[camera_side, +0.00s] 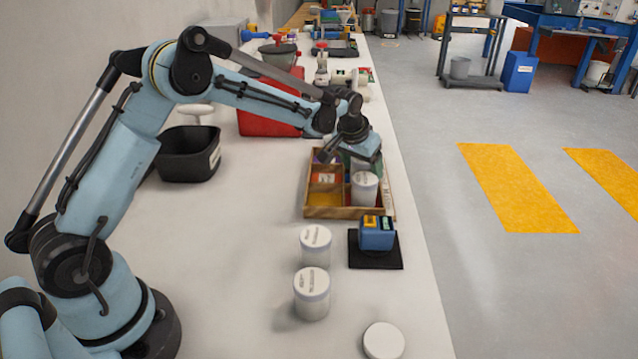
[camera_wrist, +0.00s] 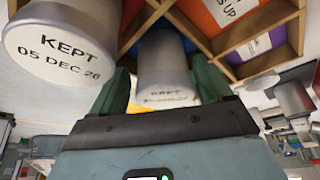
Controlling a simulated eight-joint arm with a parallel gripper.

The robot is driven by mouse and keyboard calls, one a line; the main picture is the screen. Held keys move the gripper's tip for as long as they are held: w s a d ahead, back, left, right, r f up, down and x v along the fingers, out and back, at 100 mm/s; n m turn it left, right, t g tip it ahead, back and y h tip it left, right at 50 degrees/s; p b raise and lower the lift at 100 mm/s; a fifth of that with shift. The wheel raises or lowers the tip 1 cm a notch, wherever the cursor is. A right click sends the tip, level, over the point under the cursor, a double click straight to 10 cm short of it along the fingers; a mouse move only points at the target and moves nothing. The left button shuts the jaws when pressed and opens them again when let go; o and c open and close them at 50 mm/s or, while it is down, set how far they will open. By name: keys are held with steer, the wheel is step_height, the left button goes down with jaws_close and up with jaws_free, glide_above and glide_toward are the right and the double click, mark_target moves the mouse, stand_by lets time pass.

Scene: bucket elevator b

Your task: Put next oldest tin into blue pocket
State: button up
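A wooden tray (camera_side: 335,213) has coloured pockets. One white-lidded tin (camera_side: 364,190) stands in its near right, red pocket; its lid in the wrist view (camera_wrist: 62,50) reads "KEPT 05 DEC 20", the end unclear. My gripper (camera_wrist: 162,84) is over the tray's right side, pointing down. Its green fingers are either side of a second tin (camera_wrist: 167,65), marked "KEPT" with a date I cannot read. Blue pocket floor (camera_wrist: 186,45) shows beside this tin. I cannot tell whether the fingers press on it. Two more white-lidded tins, a farther one (camera_side: 316,246) and a nearer one (camera_side: 311,294), stand on the table.
A blue and yellow device (camera_side: 376,233) sits on a black pad (camera_side: 376,260) just in front of the tray. A round white disc or lid (camera_side: 384,340) is near the front edge. A black bin (camera_side: 188,154) and red crate (camera_side: 268,120) are behind. Left-centre table is clear.

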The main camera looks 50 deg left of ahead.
steer(key=shift+a, duration=0.35)
steer(key=shift+r, duration=0.25)
steer(key=v, duration=1.1)
steer(key=s+d+r+m+t, duration=0.1)
steer(key=s+d+r, duration=0.1)
steer(key=s, duration=0.5)
steer(key=s+d+r, duration=0.1)
steer(key=s+r, duration=0.1)
steer(key=s, duration=0.4)
steer(key=shift+m+t+h, duration=0.3)
steer(key=shift+m+t, duration=0.1)
steer(key=shift+t, duration=0.5)
steer(key=s+f, duration=0.1)
steer(key=s, duration=0.2)
steer(key=s+d+f, duration=0.1)
steer(key=s+f, duration=0.1)
steer(key=s, duration=0.2)
steer(key=s+f, duration=0.1)
steer(key=s, duration=0.3)
steer(key=shift+s+d+f, duration=0.1)
steer(key=shift+d+f, duration=0.15)
steer(key=shift+d, duration=0.15)
